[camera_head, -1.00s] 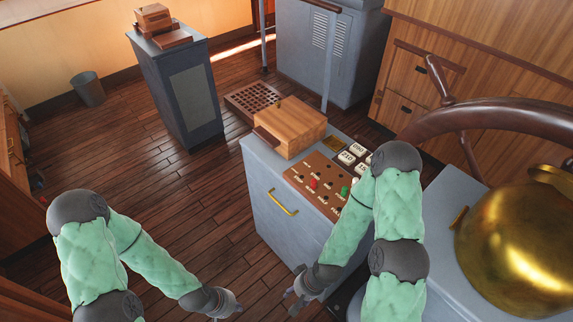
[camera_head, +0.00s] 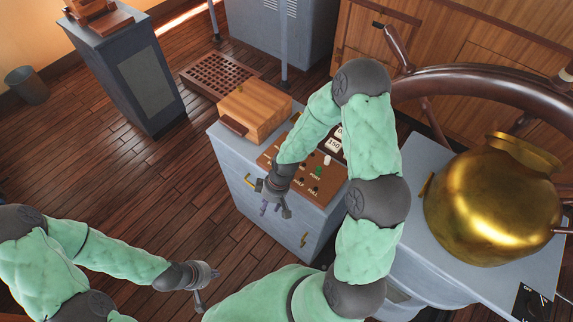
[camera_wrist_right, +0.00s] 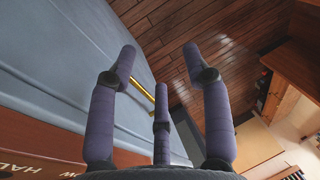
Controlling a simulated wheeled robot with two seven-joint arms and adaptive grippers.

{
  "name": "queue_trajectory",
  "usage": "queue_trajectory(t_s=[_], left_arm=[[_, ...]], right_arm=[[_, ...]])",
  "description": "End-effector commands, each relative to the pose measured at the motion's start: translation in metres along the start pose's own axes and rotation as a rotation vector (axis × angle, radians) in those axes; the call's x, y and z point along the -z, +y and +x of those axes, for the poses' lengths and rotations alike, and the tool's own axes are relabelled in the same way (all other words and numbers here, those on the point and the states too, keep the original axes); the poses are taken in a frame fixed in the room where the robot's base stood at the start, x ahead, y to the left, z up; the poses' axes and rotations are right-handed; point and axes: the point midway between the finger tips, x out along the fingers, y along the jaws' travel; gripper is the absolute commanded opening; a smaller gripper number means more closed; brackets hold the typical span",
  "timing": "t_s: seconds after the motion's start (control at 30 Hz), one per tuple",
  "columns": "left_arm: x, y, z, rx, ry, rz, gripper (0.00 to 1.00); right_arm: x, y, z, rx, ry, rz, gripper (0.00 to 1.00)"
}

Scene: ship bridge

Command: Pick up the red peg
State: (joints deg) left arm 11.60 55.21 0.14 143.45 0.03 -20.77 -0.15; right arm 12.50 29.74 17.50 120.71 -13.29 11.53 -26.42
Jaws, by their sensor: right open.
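The brown peg board (camera_head: 325,193) lies on top of the grey cabinet, with a green peg (camera_head: 319,171) and a white peg (camera_head: 327,160) showing. The red peg cannot be seen now; my right forearm and hand cover part of the board. My right gripper (camera_head: 273,208) is open and empty at the board's front left edge, over the cabinet's drawer front. In the right wrist view its fingers (camera_wrist_right: 158,72) are spread, and the board's edge (camera_wrist_right: 35,150) shows at lower left. My left gripper (camera_head: 207,288) hangs low over the floor, away from the cabinet; its jaw state is unclear.
A wooden box (camera_head: 254,112) stands on the cabinet (camera_head: 228,150) just behind the board. A brass drawer handle (camera_wrist_right: 142,88) sits below my right gripper. A large brass pot-like housing (camera_head: 490,205) and a ship's wheel (camera_head: 470,82) stand to the right.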

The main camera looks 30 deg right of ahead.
Motion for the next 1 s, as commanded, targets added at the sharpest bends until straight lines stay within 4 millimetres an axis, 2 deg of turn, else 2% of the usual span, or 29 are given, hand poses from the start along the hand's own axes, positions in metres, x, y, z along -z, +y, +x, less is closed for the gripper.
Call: queue_trajectory(t_s=[0.03, 0.2, 0.4, 0.6, 0.7, 0.77, 1.0], left_arm=[[0.0, 0.0, 0.0, 0.0, 0.0, 0.0, 0.0], [0.0, 0.0, 0.001, 0.0, 0.0, 0.0, 0.0], [0.0, 0.0, 0.0, 0.0, 0.0, 0.0, 0.0], [0.0, 0.0, 0.0, 0.0, 0.0, 0.0, 0.0], [0.0, 0.0, 0.001, 0.0, 0.0, 0.0, 0.0], [0.0, 0.0, 0.001, 0.0, 0.0, 0.0, 0.0], [0.0, -0.002, 0.006, 0.0, 0.0, 0.0, 0.0]], right_arm=[[0.011, 0.011, -0.019, -0.027, 0.0, -0.08, 0.49], [0.029, 0.037, -0.076, -0.097, -0.054, -0.335, 0.49], [0.037, 0.061, -0.138, -0.175, -0.13, -0.551, 0.49], [0.037, 0.075, -0.184, -0.226, -0.198, -0.677, 0.49], [0.036, 0.078, -0.193, -0.235, -0.215, -0.702, 0.49], [0.035, 0.08, -0.19, -0.235, -0.221, -0.709, 0.49], [0.03, 0.09, -0.157, -0.234, -0.222, -0.709, 0.49]])
